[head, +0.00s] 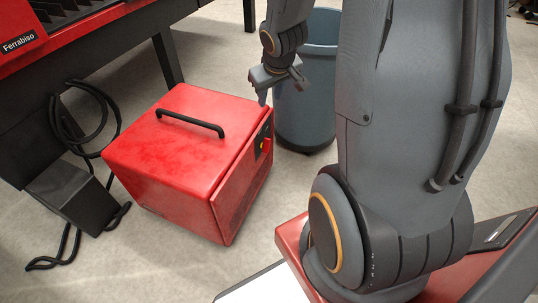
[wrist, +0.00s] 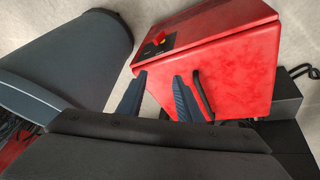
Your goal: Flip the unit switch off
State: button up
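The unit is a red box (head: 180,150) on the floor with a black handle on top; it also shows in the wrist view (wrist: 225,65). Its switch (head: 265,145) is a small red knob with yellow beside it on a dark panel, near the top of the box's right side. The switch also shows in the wrist view (wrist: 160,39), above my fingertips. My gripper (head: 264,98) is above the box's right edge, apart from the switch. In the wrist view my gripper (wrist: 160,76) is open, with nothing between its fingers. The switch's exact position is too small to tell.
A grey-blue bin (head: 308,110) stands just right of the unit, close behind my gripper; it also shows in the wrist view (wrist: 75,55). A dark block (head: 75,195) with black cables is left of the unit. A red-topped table (head: 90,35) stands behind at left.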

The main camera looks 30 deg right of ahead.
jog(key=w+d+f+n+t+y+b, duration=0.1)
jog(key=w+d+f+t+b, duration=0.1)
jog(key=w+d+f+b, duration=0.4)
jog(key=w+d+f+t+b, duration=0.2)
jog(key=w+f, duration=0.2)
jog(key=f, duration=0.3)
jog(key=n+t+y+b, duration=0.2)
jog(key=t+y+b, duration=0.3)
jog(key=y+b, duration=1.1)
send_near(269, 146)
jog(key=a+r+h+b, duration=0.1)
jog(key=r+h+b, duration=0.1)
jog(key=h+b, duration=0.3)
jog(key=b+x, duration=0.3)
jog(key=x, duration=0.5)
jog(key=shift+s+a+r, duration=0.1)
jog(key=shift+s+a, duration=0.1)
grip_shut()
